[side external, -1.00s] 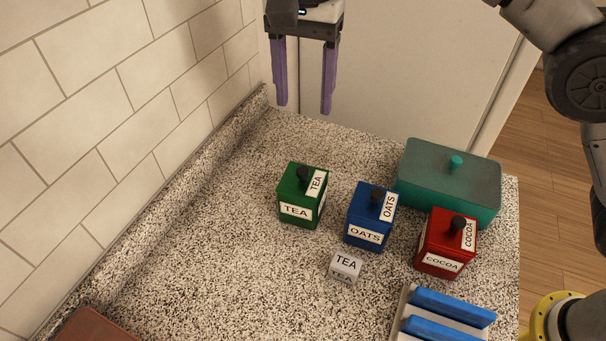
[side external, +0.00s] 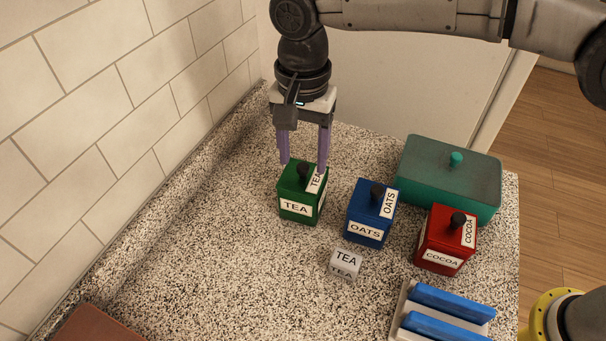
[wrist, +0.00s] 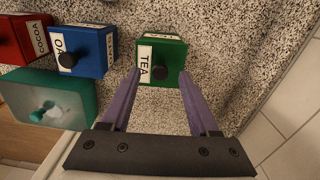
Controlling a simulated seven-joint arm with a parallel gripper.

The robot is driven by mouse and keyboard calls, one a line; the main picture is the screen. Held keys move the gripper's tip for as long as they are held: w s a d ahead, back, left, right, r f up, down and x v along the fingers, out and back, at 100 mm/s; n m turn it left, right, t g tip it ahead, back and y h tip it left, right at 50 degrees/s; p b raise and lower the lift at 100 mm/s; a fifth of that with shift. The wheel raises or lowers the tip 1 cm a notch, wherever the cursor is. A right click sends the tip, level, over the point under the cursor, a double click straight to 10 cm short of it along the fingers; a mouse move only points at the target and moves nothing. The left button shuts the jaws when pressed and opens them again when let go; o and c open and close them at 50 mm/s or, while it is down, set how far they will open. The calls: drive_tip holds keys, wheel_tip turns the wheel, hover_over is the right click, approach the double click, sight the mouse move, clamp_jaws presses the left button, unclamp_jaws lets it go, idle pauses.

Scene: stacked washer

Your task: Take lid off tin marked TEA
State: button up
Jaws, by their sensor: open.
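The green tin marked TEA (side external: 298,207) stands upright on the speckled counter, its lid on, with a black knob (side external: 303,170) on top. My gripper (side external: 304,168) is open, with its purple fingers pointing down at the lid, one on each side of the knob in the side view. In the wrist view the green tin (wrist: 162,58) lies just beyond the fingertips (wrist: 159,73), with its black knob (wrist: 159,73) between their lines. Nothing is held. I cannot tell whether the fingertips touch the lid.
The blue OATS tin (side external: 365,230) stands close to the right, then the red COCOA tin (side external: 437,258). A teal lidded box (side external: 440,205) is behind them. A small grey TEA block (side external: 346,262) and a blue-barred rack (side external: 450,300) are in front. The tiled wall (side external: 110,130) is left.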

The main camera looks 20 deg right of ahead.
drive_tip(key=shift+f, duration=0.65)
clamp_jaws()
drive_tip(key=shift+r, duration=0.15)
